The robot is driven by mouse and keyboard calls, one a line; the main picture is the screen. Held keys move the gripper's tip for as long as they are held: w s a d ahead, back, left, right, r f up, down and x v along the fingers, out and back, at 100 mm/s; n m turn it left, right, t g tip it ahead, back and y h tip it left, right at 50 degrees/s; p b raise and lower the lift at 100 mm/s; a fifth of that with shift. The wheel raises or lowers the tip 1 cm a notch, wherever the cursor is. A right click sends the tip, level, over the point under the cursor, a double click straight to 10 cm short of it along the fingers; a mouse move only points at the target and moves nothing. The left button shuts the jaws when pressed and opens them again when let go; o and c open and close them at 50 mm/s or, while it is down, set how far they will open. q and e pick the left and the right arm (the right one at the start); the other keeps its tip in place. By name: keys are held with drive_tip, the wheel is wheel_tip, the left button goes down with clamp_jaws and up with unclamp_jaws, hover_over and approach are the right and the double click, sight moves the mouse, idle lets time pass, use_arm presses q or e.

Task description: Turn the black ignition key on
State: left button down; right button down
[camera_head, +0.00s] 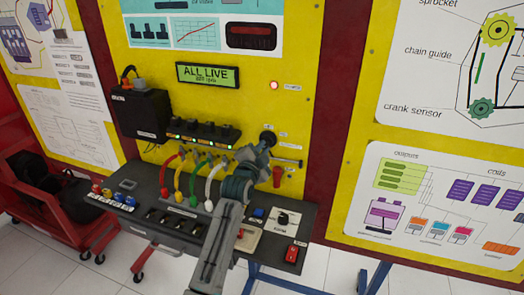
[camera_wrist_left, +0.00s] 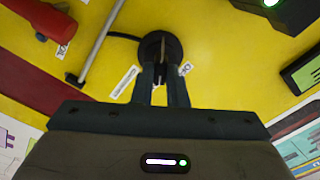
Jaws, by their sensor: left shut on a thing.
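The black round ignition switch (camera_head: 268,136) is on the yellow panel, right of the row of coloured leads. It also shows in the wrist view (camera_wrist_left: 151,46), with the thin upright black key (camera_wrist_left: 163,48) standing out of its face. My left gripper (camera_head: 263,145) reaches up to the switch from below. In the wrist view, the fingertips of my left gripper (camera_wrist_left: 161,68) are closed around the key from both sides. The fingers hide the key's lower part. My right gripper is not in view.
A lit display (camera_head: 208,75) reads "ALL LIVE", and a red lamp (camera_head: 274,85) glows at its right. A grey rod (camera_head: 288,161) and a red handle (camera_head: 277,177) are close beside the switch. A dark console (camera_head: 140,218) with several controls stands below.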

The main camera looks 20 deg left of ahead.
use_arm(q)
drive_tip(key=shift+m, duration=0.5)
drive_tip(key=c, duration=1.4)
unclamp_jaws()
drive_tip(key=shift+c, duration=0.2)
drive_tip(key=s+b, duration=0.4)
drive_tip(key=s, duration=0.6)
drive_tip(key=shift+s, duration=0.4)
drive_tip(key=shift+a, duration=0.15)
